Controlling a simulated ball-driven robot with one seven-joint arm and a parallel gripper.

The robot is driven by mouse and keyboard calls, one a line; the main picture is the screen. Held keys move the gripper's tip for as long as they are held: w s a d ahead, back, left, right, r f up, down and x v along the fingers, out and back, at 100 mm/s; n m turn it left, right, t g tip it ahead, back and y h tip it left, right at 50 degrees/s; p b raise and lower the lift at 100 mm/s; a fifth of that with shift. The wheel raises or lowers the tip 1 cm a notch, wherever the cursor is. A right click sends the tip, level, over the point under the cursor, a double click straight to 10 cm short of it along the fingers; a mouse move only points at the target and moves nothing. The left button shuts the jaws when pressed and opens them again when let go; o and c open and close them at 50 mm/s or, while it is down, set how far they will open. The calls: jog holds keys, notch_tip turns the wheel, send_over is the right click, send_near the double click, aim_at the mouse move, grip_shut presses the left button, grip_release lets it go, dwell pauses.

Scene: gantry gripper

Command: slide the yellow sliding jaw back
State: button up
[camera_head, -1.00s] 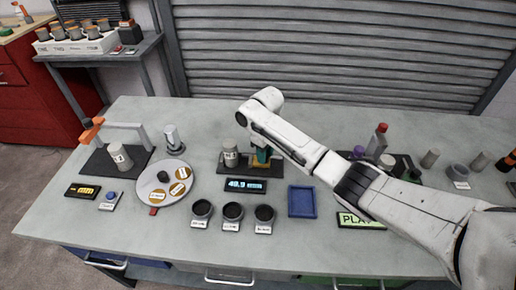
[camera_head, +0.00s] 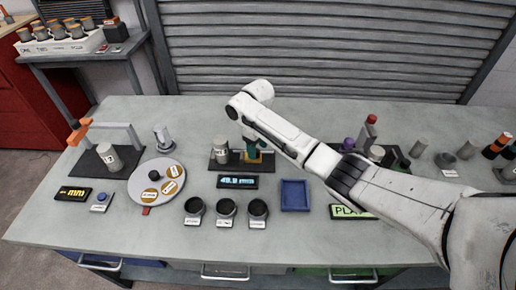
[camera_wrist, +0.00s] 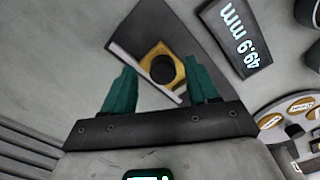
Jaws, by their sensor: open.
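The yellow sliding jaw (camera_wrist: 178,72) shows in the wrist view as a yellow block around a dark round opening, on a dark base with a pale rail. My gripper (camera_wrist: 161,68) is open, with one green finger on each side of the jaw. I cannot tell whether the fingers touch it. In the head view my gripper (camera_head: 252,150) points down over the right part of the dark base (camera_head: 218,167). Only a little of the yellow jaw shows there. A grey labelled cylinder (camera_head: 221,152) stands on the base left of my gripper.
A display (camera_head: 238,181) in front of the base reads 49.9 mm in the wrist view. Several dark cups (camera_head: 226,207) and a blue tray (camera_head: 294,195) stand nearer the front. A round disc (camera_head: 150,188) lies left. My arm covers part of the right side.

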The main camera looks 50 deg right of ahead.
aim_at(258, 151)
notch_tip(258, 151, up, 10)
jog(key=shift+b, duration=0.3)
dwell(1.1)
